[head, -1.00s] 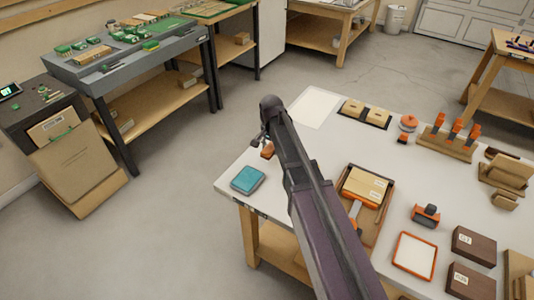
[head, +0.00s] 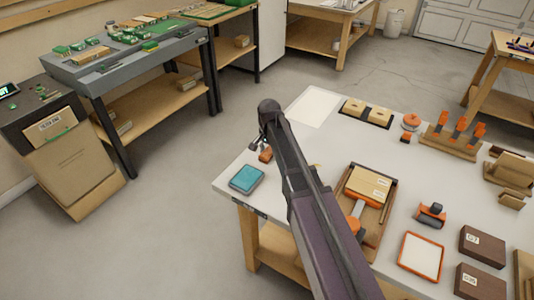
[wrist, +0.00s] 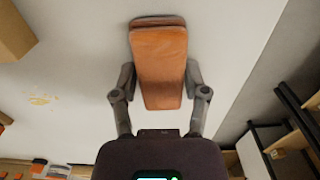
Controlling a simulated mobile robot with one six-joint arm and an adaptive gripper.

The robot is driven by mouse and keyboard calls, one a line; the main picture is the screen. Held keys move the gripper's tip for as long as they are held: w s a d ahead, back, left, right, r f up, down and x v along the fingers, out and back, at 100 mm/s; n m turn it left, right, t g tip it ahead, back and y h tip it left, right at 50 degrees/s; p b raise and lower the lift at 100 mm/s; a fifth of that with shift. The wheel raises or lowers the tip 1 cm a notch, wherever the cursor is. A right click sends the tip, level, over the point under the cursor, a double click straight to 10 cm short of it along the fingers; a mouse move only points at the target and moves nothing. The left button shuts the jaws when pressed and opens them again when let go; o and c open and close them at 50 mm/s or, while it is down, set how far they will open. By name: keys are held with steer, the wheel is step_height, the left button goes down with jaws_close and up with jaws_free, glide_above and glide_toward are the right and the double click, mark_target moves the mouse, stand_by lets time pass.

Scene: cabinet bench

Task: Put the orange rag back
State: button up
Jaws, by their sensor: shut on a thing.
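The orange rag (wrist: 160,65) is a folded, brownish-orange pad. In the wrist view it lies lengthwise between the two fingers of my gripper (wrist: 160,82), which touch its long sides. In the head view only a small part of the orange rag (head: 266,155) shows below my gripper (head: 264,144), near the left edge of the white bench (head: 285,190). My arm hides part of the bench. I cannot tell whether the rag touches the bench top.
A teal folded pad (head: 246,179) lies at the bench's near left corner. A wooden tray (head: 378,222) with a box stands right of my arm. A white sheet (head: 313,106) lies at the back. An orange-framed panel (head: 421,257) and dark boxes (head: 482,245) are at right.

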mark_target(269, 151)
steer(key=shift+f, duration=0.2)
steer(key=o, duration=1)
steer(key=shift+r, duration=0.2)
step_height(269, 151, up, 12)
steer(key=p, duration=1.2)
